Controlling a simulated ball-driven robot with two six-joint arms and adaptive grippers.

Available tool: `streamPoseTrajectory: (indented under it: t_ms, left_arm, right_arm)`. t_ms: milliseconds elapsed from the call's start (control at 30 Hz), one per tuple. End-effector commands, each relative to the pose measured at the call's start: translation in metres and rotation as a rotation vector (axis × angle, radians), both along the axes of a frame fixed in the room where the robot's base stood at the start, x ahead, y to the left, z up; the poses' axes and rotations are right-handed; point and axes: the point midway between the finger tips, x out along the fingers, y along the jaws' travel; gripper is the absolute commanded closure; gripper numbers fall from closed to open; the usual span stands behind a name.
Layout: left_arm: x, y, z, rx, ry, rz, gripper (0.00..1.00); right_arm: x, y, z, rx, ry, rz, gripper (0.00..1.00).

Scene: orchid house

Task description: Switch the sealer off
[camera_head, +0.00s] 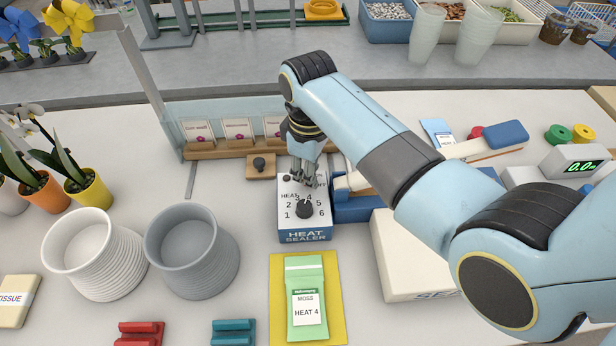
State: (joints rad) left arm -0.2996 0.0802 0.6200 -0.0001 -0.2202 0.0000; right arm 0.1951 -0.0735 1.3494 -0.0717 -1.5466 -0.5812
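The heat sealer's control box (304,232) is white with a blue front marked HEAT SEALER. Its black heat dial (304,208) sits among the numbers 1 to 6, and its pointer seems to be turned up towards 3 or 4. A small dark round part (287,178) shows at the box's back left. My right gripper (304,180) points down over the back of the box, behind the dial. It hides most of the panel there, perhaps a switch. I cannot tell whether it touches anything or how far its fingers are apart. My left gripper is out of view.
The sealer's long arm (484,142) with a blue end lies to the right, partly behind my arm. A green moss packet (305,275) lies on a yellow mat (338,285) in front. White (82,262) and grey (190,265) pots stand to the left.

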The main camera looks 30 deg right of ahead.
Motion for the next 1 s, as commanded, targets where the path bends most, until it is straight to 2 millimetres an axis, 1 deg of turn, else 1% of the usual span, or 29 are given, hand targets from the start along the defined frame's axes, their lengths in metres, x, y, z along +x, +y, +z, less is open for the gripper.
streamPoseTrajectory:
  t_ms: [100,200,500,600,1000]
  left_arm:
    - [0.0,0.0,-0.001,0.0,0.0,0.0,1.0]
    - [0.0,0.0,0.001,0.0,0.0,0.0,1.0]
    - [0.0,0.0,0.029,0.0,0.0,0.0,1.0]
    - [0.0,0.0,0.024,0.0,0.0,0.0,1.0]
    - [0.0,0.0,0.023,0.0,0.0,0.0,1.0]
  right_arm:
    - [0.001,0.0,-0.002,-0.001,-0.002,0.0,1.0]
    - [0.001,0.0,0.001,-0.001,-0.002,0.0,1.0]
    - [0.001,0.0,0.028,-0.001,-0.003,0.0,1.0]
    - [0.001,0.0,0.033,0.0,-0.005,0.0,1.0]
    - [0.001,0.0,0.065,0.0,-0.002,0.0,1.0]
